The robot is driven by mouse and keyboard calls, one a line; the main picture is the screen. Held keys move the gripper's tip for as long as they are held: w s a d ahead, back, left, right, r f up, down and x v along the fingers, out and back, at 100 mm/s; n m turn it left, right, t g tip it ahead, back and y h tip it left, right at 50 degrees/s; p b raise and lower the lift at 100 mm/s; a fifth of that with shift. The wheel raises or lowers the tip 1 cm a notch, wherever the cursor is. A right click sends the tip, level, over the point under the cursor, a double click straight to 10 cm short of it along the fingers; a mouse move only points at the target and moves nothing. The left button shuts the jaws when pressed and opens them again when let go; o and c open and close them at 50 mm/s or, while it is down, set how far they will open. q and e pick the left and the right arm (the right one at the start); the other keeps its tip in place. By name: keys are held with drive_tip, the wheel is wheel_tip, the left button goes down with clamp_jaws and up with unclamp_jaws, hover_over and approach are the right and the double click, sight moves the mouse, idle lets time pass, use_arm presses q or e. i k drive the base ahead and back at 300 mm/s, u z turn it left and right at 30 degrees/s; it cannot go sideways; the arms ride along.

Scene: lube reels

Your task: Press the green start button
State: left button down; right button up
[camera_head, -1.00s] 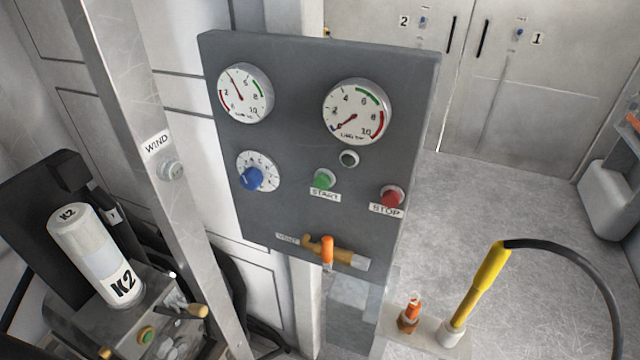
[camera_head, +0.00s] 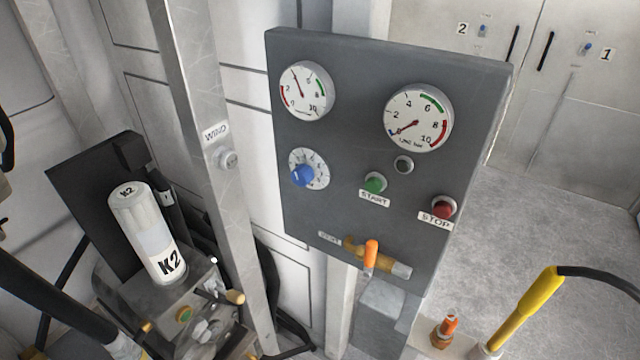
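The green start button (camera_head: 375,183) sits on the grey control panel (camera_head: 350,75), above a white START label. The red stop button (camera_head: 443,207) is to its right, above a STOP label. A small dark round indicator (camera_head: 403,165) is above and between them. Nothing touches the green button. Neither of my grippers shows in the head view.
Two gauges (camera_head: 418,118) and a blue knob (camera_head: 302,175) are on the panel. A valve with an orange handle (camera_head: 371,254) is below. A metal post (camera_head: 215,100) and a white K2 cartridge (camera_head: 148,235) stand left. A yellow-ended hose (camera_head: 527,308) rises at right.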

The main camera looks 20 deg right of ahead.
sight(373, 185)
drive_tip(key=k, duration=0.65)
drive_tip(key=z, duration=0.95)
drive_tip(key=i, duration=0.5)
